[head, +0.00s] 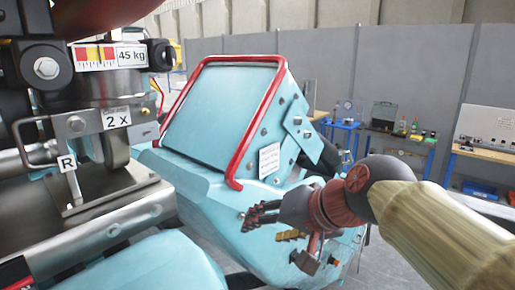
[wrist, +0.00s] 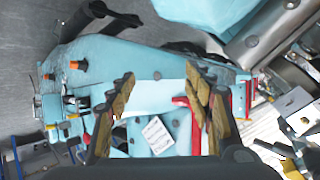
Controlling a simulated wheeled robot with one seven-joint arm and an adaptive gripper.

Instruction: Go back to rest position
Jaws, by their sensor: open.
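My gripper (head: 266,226) is in front of the side of a light blue coaster car (head: 195,195) in the head view. In the wrist view my gripper (wrist: 158,82) has its two fingers wide apart, with nothing between the pads. The blue car body (wrist: 155,85) shows beyond and between the fingers. A white printed label (wrist: 157,134) on the car lies between them in the picture. My arm comes in from the lower right in the head view. I cannot tell whether a fingertip touches the car.
A red tubular bar (head: 240,130) frames the car's sloped panel. Metal wheel hardware (head: 95,150) with "45 kg" and "2 x" labels fills the left. Blue workbenches (head: 400,135) with tools stand behind along a grey partition. Grey floor shows to the right, beyond my arm.

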